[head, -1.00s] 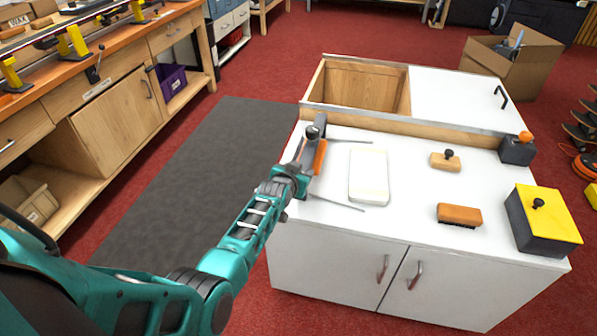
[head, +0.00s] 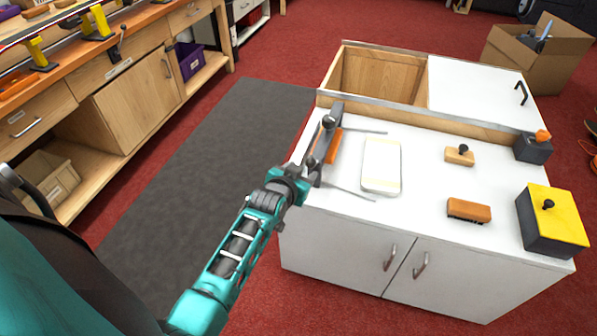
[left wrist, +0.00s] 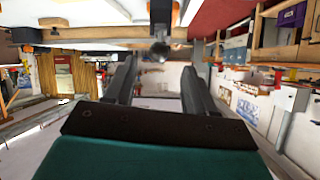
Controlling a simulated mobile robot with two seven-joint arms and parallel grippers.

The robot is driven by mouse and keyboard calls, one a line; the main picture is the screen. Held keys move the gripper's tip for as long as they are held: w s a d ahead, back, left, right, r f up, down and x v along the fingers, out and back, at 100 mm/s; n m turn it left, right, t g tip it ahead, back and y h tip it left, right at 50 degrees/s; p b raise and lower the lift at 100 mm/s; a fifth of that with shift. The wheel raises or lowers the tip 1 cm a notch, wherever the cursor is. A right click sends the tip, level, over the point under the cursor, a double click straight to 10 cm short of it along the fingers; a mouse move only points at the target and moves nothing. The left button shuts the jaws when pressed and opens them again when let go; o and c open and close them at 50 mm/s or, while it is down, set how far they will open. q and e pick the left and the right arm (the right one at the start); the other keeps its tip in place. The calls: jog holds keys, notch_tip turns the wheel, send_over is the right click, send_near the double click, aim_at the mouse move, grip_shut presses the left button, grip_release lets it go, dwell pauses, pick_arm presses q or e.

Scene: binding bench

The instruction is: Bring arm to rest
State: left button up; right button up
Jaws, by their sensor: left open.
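My left gripper (head: 380,166) is open in the head view, its two thin fingers reaching right over the left part of the white cabinet top (head: 420,207). Between the fingertips, as seen in the picture, is a pale, flat, rounded block (head: 381,168). It looks apart from the fingers, and I cannot tell how high they are above the top. In the left wrist view the two dark fingers (left wrist: 160,65) are spread with nothing held between them. My right gripper is in neither view.
A wood-handled stamp (head: 459,156), a brown brush (head: 469,210), a yellow-topped box (head: 553,220) and a dark block with an orange knob (head: 533,149) stand on the top. An open compartment (head: 383,78) lies behind. A grey mat (head: 215,170) covers floor at left.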

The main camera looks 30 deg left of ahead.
pick_arm(q)
jog(key=shift+s+d+r, duration=0.15)
jog(key=shift+s+r, duration=0.1)
jog(key=shift+s, duration=0.2)
jog(key=shift+s, duration=0.1)
jog(key=s+d+f+m+h, duration=0.1)
jog(key=s+d+h, duration=0.1)
jog(key=s+d, duration=0.3)
jog(key=s+d+f+m+g+h, duration=0.1)
jog(key=s+d, duration=0.5)
jog(key=s, duration=0.8)
jog(key=shift+s+f+m+g+h, duration=0.2)
jog(key=shift+f+m+g+h, duration=0.15)
jog(key=shift+f+h, duration=0.35)
